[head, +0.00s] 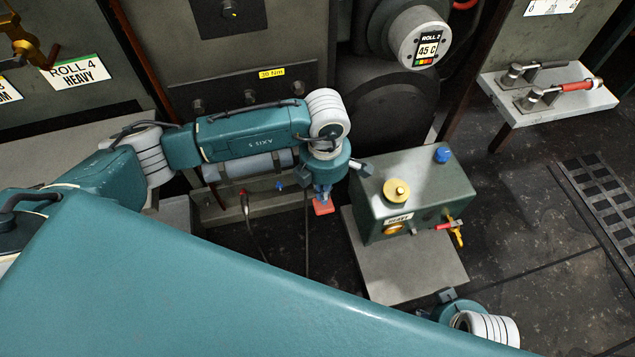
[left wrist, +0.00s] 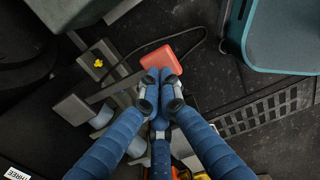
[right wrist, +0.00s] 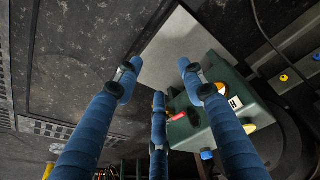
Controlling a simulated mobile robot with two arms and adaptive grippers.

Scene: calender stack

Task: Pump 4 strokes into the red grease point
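A red pedal-like block (head: 323,208) is low beside the green box marked HEAVY (head: 425,190); it also shows in the left wrist view (left wrist: 172,55). My left gripper (head: 322,196) points down over the block. Its fingers (left wrist: 160,78) are together, with the tips over the block's near edge; contact cannot be told. A fitting with some red on it (head: 244,203) stands at the rail's left, with a dark hose running down from it. Whether it sits on a grease point is unclear. My right gripper (right wrist: 160,72) is open and empty near the box; its fingers are hidden in the head view.
A blue point (head: 280,186) sits on the rail; a yellow one (left wrist: 98,63) shows in the left wrist view. The box has a brass cap (head: 397,192), a blue cap (head: 443,154) and a red-handled valve (head: 450,226). A shelf (head: 550,112) stands right. Floor at right is open.

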